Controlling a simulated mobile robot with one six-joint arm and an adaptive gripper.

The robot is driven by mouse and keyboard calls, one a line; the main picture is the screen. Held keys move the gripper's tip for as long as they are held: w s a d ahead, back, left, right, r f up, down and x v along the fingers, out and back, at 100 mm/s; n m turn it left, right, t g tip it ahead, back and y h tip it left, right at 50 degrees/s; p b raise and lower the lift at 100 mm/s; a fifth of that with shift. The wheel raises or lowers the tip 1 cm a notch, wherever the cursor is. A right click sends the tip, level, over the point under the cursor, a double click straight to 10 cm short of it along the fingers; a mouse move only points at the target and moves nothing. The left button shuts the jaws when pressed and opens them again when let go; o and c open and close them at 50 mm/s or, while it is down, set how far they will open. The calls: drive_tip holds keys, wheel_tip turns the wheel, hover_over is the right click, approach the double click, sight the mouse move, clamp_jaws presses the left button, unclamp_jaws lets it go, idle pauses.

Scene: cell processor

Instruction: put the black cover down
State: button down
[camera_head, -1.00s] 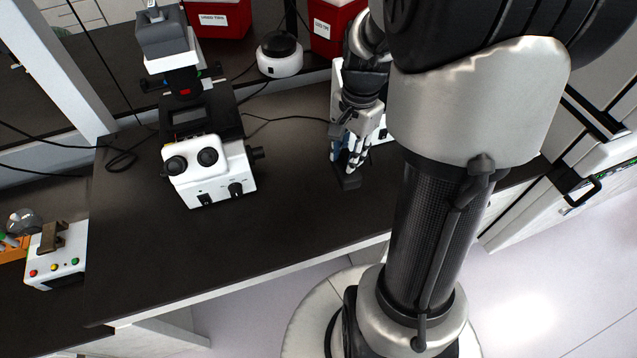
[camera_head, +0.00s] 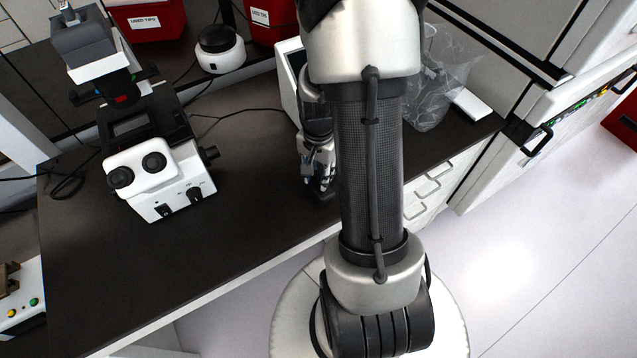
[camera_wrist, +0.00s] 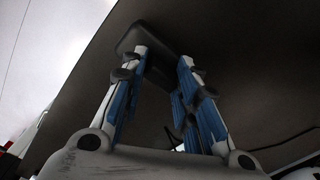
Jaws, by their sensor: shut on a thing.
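The black cover (camera_wrist: 148,38) is a dark block with rounded corners, held at the fingertips of my gripper (camera_wrist: 163,60) in the wrist view. The two blue-and-white fingers are apart by the cover's width and shut on it. In the head view my gripper (camera_head: 320,178) points down over the right part of the dark bench, and the cover (camera_head: 324,194) shows as a small dark shape under the fingertips, near the bench's front edge. Dark on dark, I cannot tell whether the cover touches the bench top. My arm hides part of this area.
A microscope (camera_head: 160,180) stands left on the bench (camera_head: 235,215). A white box-like device (camera_head: 288,85) is behind my gripper, partly hidden. A round white device (camera_head: 220,52) and red tip bins (camera_head: 272,20) stand at the back. A clear bag (camera_head: 435,85) lies right. Bench between microscope and gripper is clear.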

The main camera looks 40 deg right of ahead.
sight(319, 183)
wheel_tip(319, 183, down, 4)
drive_tip(key=shift+f+b, duration=0.1)
drive_tip(key=shift+b, duration=0.35)
drive_tip(key=c, duration=1.2)
unclamp_jaws()
